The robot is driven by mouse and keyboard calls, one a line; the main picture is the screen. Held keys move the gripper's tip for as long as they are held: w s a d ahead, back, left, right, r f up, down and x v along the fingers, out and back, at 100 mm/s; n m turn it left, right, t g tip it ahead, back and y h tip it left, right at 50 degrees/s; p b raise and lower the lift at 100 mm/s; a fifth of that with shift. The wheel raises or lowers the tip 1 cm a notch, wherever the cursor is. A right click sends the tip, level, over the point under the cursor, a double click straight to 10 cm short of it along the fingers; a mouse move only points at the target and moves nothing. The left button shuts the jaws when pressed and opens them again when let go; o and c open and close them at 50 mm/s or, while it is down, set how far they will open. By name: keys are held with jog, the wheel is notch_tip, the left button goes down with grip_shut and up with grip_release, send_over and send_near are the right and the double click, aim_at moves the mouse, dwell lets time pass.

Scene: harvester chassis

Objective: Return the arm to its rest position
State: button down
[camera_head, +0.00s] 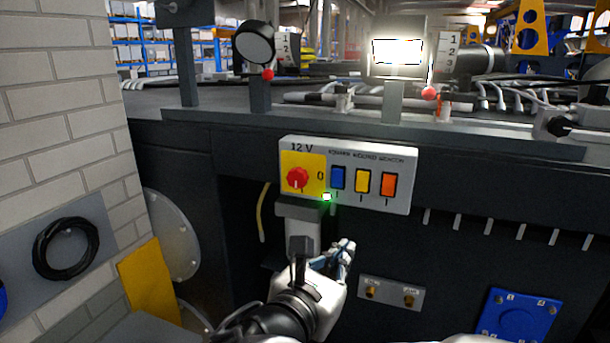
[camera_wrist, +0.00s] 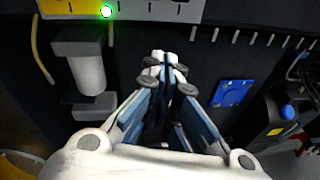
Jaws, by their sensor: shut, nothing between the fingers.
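My gripper (camera_head: 346,250) is in front of the dark chassis side, just below the 12 V control panel (camera_head: 410,177). In the wrist view my gripper (camera_wrist: 166,58) is shut with its fingertips together and nothing between them. The panel carries a red knob (camera_head: 298,178) on a yellow plate, and a blue switch (camera_head: 338,177), a yellow switch (camera_head: 362,181) and an orange switch (camera_head: 388,185). A green light (camera_head: 326,197) glows at its lower edge and also shows in the wrist view (camera_wrist: 106,12). My arm reaches up from the bottom of the head view.
A grey bracket (camera_head: 303,208) juts out under the panel, close to my gripper. A plate with two brass fittings (camera_head: 391,293) and a blue plate (camera_head: 518,315) are at lower right. A white brick wall (camera_head: 60,120) stands at left. A lit lamp (camera_head: 397,51) sits on top.

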jog(key=s+d+f+m+g+b, duration=0.7)
jog(key=s+d+f+m+g, duration=0.2)
jog(key=s+d+f+m, duration=0.6)
jog(key=s+a+f+m+y+b, duration=0.5)
jog(key=s+a+f+m+y, duration=0.1)
jog(key=m, duration=0.7)
notch_tip(320, 180, down, 3)
jog(key=shift+a+r+m+g+y, duration=0.1)
jog(key=shift+a+m+g+y, duration=0.25)
jog(key=shift+y, duration=0.45)
jog(key=shift+d, duration=0.1)
